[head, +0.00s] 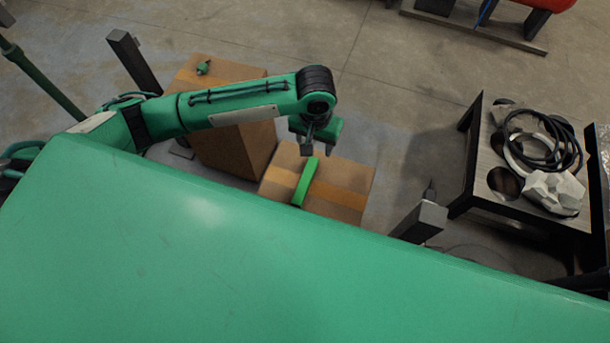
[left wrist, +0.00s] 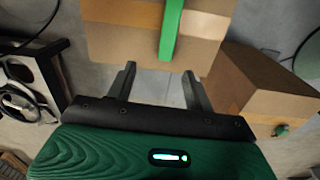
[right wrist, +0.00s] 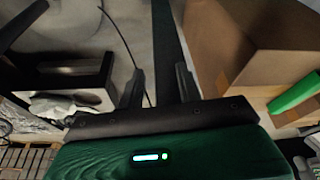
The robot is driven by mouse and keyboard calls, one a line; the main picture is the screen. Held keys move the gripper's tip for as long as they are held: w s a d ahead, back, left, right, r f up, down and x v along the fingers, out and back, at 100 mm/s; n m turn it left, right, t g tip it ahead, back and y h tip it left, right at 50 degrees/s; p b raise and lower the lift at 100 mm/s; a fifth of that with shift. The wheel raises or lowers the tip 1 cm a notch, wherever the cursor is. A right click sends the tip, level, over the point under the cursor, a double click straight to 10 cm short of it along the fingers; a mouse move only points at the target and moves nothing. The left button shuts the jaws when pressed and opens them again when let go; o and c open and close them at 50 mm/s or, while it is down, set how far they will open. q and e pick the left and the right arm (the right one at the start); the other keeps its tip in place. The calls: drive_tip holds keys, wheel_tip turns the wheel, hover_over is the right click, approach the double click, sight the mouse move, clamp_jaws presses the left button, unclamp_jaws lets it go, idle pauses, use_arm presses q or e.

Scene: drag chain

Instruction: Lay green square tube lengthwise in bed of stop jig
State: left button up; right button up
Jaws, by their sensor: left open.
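The green square tube (head: 305,182) lies on top of a taped cardboard box (head: 343,190), across its tape. It also shows at the top of the left wrist view (left wrist: 171,30). My left gripper (head: 318,148) is open and empty, hanging by the far end of the tube and apart from it. In the left wrist view its two fingers (left wrist: 157,88) stand wide with nothing between them. My right gripper (right wrist: 158,88) shows in its own wrist view with fingers apart and empty; the tube (right wrist: 294,94) is off to its right. I cannot make out the stop jig in any view.
A taller cardboard box (head: 228,146) stands left of the tube's box, with a small green part (head: 203,68) on top. At the right, a dark-framed table (head: 480,165) holds coiled black cable (head: 552,150) and whitish pieces (head: 553,192). Bare floor lies behind the boxes.

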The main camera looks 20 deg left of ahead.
use_arm(q)
drive_tip(key=b, duration=0.2)
hover_over(311, 165)
drive_tip(key=f, duration=0.7)
drive_tip(key=shift+s+d+f, duration=0.15)
drive_tip(key=shift+s+f, duration=0.15)
drive_tip(key=shift+f, duration=0.05)
drive_tip(key=shift+w+f+b, duration=0.15)
drive_tip(key=shift+f+b, duration=0.15)
drive_tip(key=shift+f, duration=1.2)
drive_tip(key=shift+w+f+b, duration=0.1)
drive_tip(key=shift+f+b, duration=0.2)
drive_tip(key=shift+f, duration=1.15)
use_arm(e)
drive_tip(key=v, duration=0.6)
drive_tip(key=shift+w+a+t, duration=0.2)
drive_tip(key=shift+w+t, duration=0.05)
drive_tip(key=shift+t, duration=0.15)
use_arm(q)
drive_tip(key=shift+c, duration=0.4)
use_arm(e)
drive_tip(key=shift+r, duration=0.15)
use_arm(q)
clamp_jaws()
drive_tip(key=shift+r, duration=0.1)
